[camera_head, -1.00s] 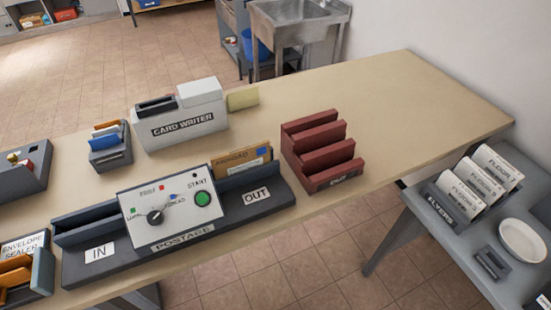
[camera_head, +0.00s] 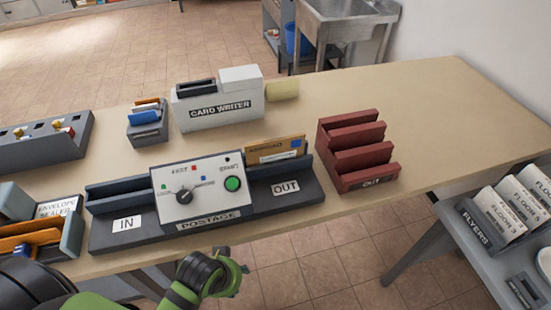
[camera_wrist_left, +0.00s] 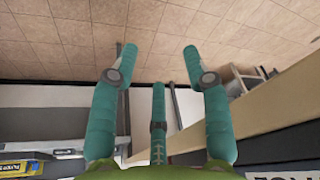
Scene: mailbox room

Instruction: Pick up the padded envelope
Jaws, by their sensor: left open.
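A brown envelope (camera_head: 276,149) stands upright in the OUT slot of the postage machine (camera_head: 197,188). It has a blue patch at its right end, and its print is too small to read surely. Its lower part is hidden by the slot wall. My left gripper (camera_head: 236,274) is at the bottom of the head view, in front of the table's near edge and apart from the envelope. In the left wrist view its fingers (camera_wrist_left: 157,62) are spread open with nothing between them. My right gripper is not in view.
A red OUT rack (camera_head: 357,152) stands right of the machine. Behind are the card writer (camera_head: 219,100) and a small card holder (camera_head: 147,126). The envelope sealer (camera_head: 62,212) is at left. A grey table with a flyers rack (camera_head: 480,222) is at right. The back right tabletop is clear.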

